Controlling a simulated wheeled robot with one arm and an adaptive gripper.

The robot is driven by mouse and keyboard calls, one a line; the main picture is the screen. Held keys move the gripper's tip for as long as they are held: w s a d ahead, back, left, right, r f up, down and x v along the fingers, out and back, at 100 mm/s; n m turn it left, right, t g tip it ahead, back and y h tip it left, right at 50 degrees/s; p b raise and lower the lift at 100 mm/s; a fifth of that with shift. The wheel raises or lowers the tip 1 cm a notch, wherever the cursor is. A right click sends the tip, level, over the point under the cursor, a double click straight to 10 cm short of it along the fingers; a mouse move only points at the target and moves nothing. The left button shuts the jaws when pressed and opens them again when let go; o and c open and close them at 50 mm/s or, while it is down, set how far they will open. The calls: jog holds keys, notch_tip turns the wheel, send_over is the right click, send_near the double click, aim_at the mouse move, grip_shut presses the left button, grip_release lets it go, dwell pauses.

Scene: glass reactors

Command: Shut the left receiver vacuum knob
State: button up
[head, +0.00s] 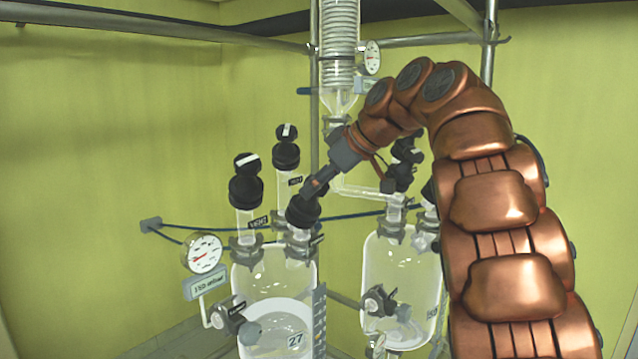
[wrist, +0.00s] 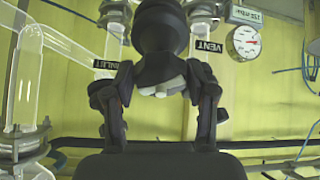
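The left receiver is a clear glass vessel (head: 270,275) marked 27, with black-capped necks on top. My gripper (head: 310,192) reaches down from the upper right to the black knob (head: 300,212) on its front right neck. In the wrist view, this knob (wrist: 162,30) stands between the fingertips of my gripper (wrist: 160,78). A pale bar on its end (wrist: 162,89) lies nearly level, slightly tilted. The fingertips are close on both sides of the handle; whether they press on it is unclear. The knob's own label is hidden.
A knob (head: 246,181) labelled VENT and a rear knob (head: 286,148) stand close by on the same vessel. A pressure gauge (head: 204,254) hangs at the left. A second glass vessel (head: 398,270) stands to the right. Metal rails (head: 150,32) and a glass condenser (head: 340,45) surround the space.

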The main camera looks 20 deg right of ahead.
jog(key=c, duration=0.7)
jog(key=shift+o, duration=0.2)
jog(key=shift+f+m+b, duration=0.1)
jog(key=shift+m+b, duration=0.6)
jog(key=shift+b, duration=0.05)
